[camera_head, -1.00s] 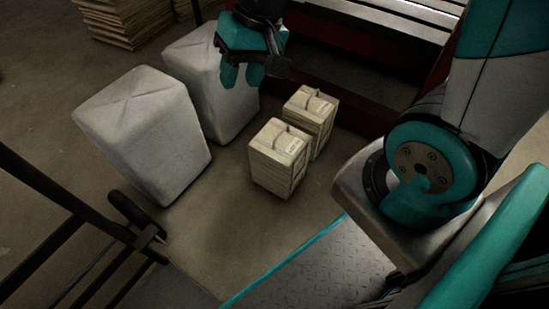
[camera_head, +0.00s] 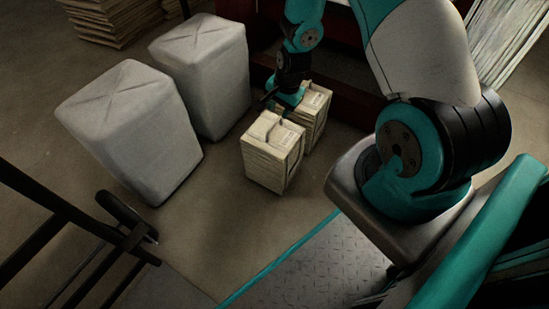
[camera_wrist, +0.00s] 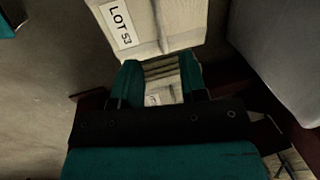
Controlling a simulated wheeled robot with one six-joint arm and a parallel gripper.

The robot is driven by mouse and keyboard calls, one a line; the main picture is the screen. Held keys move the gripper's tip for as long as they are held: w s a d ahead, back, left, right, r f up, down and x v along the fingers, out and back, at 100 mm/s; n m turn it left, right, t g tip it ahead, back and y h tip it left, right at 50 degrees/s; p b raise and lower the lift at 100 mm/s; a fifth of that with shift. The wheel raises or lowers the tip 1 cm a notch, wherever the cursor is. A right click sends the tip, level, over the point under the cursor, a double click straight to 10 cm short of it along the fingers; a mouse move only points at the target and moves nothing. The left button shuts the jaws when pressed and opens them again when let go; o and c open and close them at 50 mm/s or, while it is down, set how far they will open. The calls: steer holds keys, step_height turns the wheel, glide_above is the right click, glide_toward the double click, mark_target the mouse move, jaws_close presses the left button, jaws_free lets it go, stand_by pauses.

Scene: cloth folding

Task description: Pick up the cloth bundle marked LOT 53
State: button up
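Two pale, strapped cloth bundles stand side by side on the floor in the head view: a front one (camera_head: 270,158) and a back one (camera_head: 318,105). Their labels are too small to read there. In the wrist view, a bundle marked LOT 53 (camera_wrist: 118,24) lies at the top edge, with a raised strap across its top; it seems to be the front one. My gripper (camera_head: 284,108) is low over the far side of the front bundle. In the wrist view my gripper (camera_wrist: 160,75) has its fingers apart, with layered cloth edges and part of another label seen between them. I cannot tell whether they touch.
Two large grey wrapped blocks (camera_head: 135,130) (camera_head: 208,75) stand left of the bundles. A dark red frame (camera_head: 345,105) is behind them. A stack of flat sheets (camera_head: 110,20) is at the back left. Floor in front of the bundles is clear.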

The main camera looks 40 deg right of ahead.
mark_target(274, 124)
steer(key=f+b, duration=0.1)
steer(key=f, duration=0.1)
steer(key=w+f+b, duration=0.1)
steer(key=f+b, duration=0.1)
steer(key=f, duration=0.1)
steer(key=a+f+b, duration=0.1)
steer(key=f, duration=0.2)
steer(key=shift+w+f+b, duration=0.15)
steer(key=shift+w+b, duration=0.15)
jaws_close()
steer(key=shift+w+r, duration=0.1)
steer(key=shift+r, duration=0.1)
stand_by(0.9)
